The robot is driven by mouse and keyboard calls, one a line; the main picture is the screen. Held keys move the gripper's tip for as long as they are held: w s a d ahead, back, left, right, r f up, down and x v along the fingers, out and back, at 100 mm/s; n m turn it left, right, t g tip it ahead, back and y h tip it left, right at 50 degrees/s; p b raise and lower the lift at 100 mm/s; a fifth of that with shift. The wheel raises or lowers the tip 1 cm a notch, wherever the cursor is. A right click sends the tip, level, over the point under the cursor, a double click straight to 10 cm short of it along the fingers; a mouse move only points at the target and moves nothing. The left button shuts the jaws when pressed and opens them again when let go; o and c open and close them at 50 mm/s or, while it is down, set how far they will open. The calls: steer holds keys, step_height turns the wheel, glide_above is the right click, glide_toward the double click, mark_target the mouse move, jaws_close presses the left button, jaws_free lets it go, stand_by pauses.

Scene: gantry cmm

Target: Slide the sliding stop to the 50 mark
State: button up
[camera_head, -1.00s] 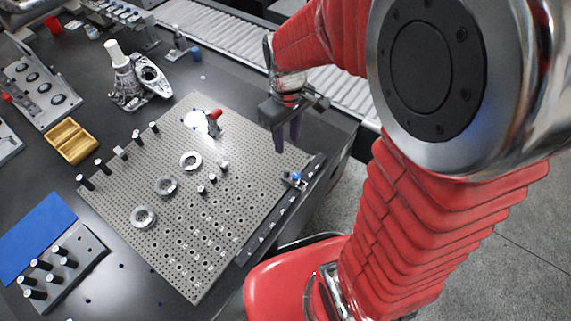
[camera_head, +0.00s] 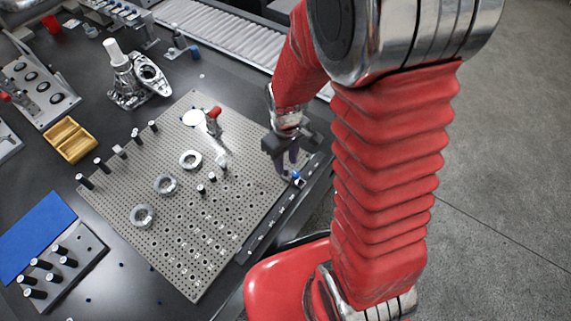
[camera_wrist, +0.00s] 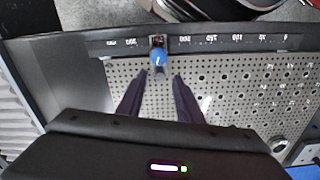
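The sliding stop, with a blue knob, sits on the dark scale rail along the plate's edge. It shows in the head view (camera_head: 295,175) and the wrist view (camera_wrist: 158,57). The rail (camera_wrist: 222,40) carries white numbers, upside down in the wrist view. The 50 mark (camera_wrist: 262,37) lies well right of the stop there, beside the 0 at the right end. The stop hides the label at its own place. My gripper (camera_wrist: 161,80) is open and empty, its two purple fingers short of the knob and apart to either side. In the head view my gripper (camera_head: 287,167) is close above the stop.
The perforated plate (camera_head: 225,225) bears several metal rings, small pins and a red-topped clamp (camera_head: 213,115). A yellow tray (camera_head: 70,140) and blue mat (camera_head: 38,235) lie farther left. The plate beside the rail's low-number end has no tall parts.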

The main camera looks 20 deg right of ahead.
steer(key=shift+f, duration=1.05)
jaws_close()
